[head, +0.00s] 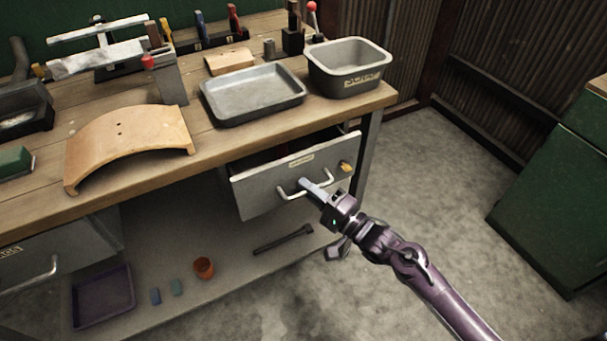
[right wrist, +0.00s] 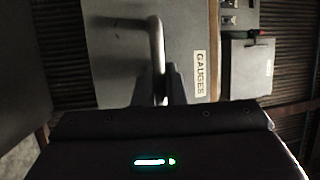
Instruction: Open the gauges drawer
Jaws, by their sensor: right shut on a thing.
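The gauges drawer (head: 265,193) hangs under the right end of the workbench and is partly open, with a dark gap above its grey front. Its label, reading GAUGES, shows in the right wrist view (right wrist: 201,73). A bar handle (head: 285,192) crosses the drawer front. My right gripper (head: 306,186) is at the handle and shut on it. In the right wrist view, the handle (right wrist: 157,45) runs down between the two dark fingers (right wrist: 160,88). The drawer's contents are mostly hidden. My left gripper is not in view.
The workbench (head: 215,135) carries a metal tray (head: 253,112), a grey tub (head: 350,85) and a curved wooden piece (head: 130,138). A second drawer (head: 40,262) is at the lower left. Floor (head: 440,190) is clear at right, before a green cabinet (head: 555,210).

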